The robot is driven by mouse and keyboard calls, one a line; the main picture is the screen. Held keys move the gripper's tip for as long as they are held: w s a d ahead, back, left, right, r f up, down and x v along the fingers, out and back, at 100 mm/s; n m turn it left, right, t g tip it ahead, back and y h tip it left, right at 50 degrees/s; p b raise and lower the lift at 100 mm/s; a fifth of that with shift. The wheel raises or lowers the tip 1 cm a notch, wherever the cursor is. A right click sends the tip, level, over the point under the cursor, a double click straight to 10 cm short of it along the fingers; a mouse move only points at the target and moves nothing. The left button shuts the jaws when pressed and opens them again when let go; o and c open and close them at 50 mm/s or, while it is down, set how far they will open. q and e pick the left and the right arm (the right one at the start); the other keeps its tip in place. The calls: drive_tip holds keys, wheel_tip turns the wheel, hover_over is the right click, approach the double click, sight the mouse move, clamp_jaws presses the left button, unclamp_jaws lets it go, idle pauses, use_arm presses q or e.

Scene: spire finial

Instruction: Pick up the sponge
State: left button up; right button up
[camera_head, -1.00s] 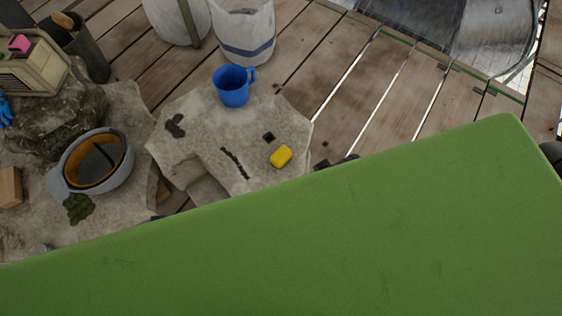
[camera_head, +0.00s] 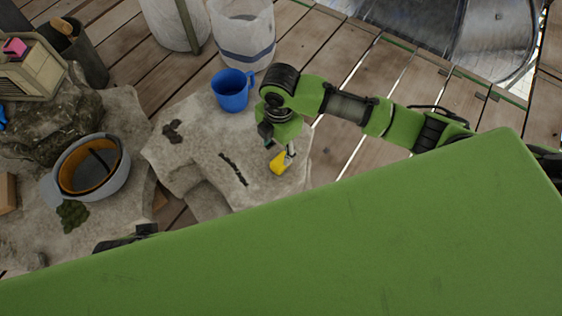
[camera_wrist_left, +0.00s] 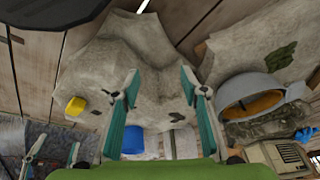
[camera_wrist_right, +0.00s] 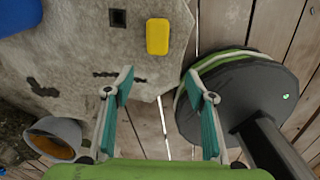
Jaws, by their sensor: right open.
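The yellow sponge (camera_head: 276,167) lies on the pale stone slab (camera_head: 190,160), near its right end. My right gripper (camera_head: 280,149) is above it and partly hides it. In the right wrist view the sponge (camera_wrist_right: 157,36) is ahead of the fingertips, roughly centred between the open, empty right fingers (camera_wrist_right: 160,85). In the left wrist view the sponge (camera_wrist_left: 75,106) is left of the open, empty left fingers (camera_wrist_left: 160,73). In the head view the left gripper cannot be made out; only a dark arm part shows at the green body's edge.
A blue mug (camera_head: 232,90) stands on the slab, behind and left of the sponge. A grey bowl (camera_head: 92,168) with an orange inside sits on stone at the left. White bins (camera_head: 243,35) stand behind on the plank floor. The slab left of the sponge is mostly clear.

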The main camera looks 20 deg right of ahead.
drive_tip(key=f, duration=0.1)
drive_tip(key=f+b, duration=0.1)
drive_tip(key=d+f, duration=0.1)
drive_tip(key=shift+w+d+f+n, duration=0.1)
drive_tip(key=shift+w+n, duration=0.2)
drive_tip(key=b, duration=0.2)
hover_over(279, 162)
drive_tip(key=f, duration=0.4)
drive_tip(key=shift+s+d+f, duration=0.15)
drive_tip(key=shift+s+f, duration=0.05)
drive_tip(key=shift+s, duration=0.15)
drive_tip(key=shift+f, duration=0.4)
drive_tip(key=shift+w+f+b, duration=0.25)
drive_tip(key=shift+f+b, duration=0.35)
drive_tip(key=shift+f, duration=0.55)
wheel_tip(279, 162, down, 3)
drive_tip(key=shift+w+r+b, duration=0.1)
drive_tip(key=shift+r+b, duration=0.05)
drive_tip(key=shift+b, duration=0.45)
use_arm(q)
drive_tip(key=w+d+r+t+h, duration=0.1)
drive_tip(key=w+d+r+t, duration=0.1)
drive_tip(key=w, duration=0.4)
drive_tip(key=w+d+r+t, duration=0.2)
drive_tip(key=w+r+t, duration=0.3)
drive_tip(key=w, duration=0.1)
drive_tip(key=shift+w+r+h, duration=0.15)
drive_tip(key=shift+w+h, duration=0.15)
drive_tip(key=shift+h, duration=0.1)
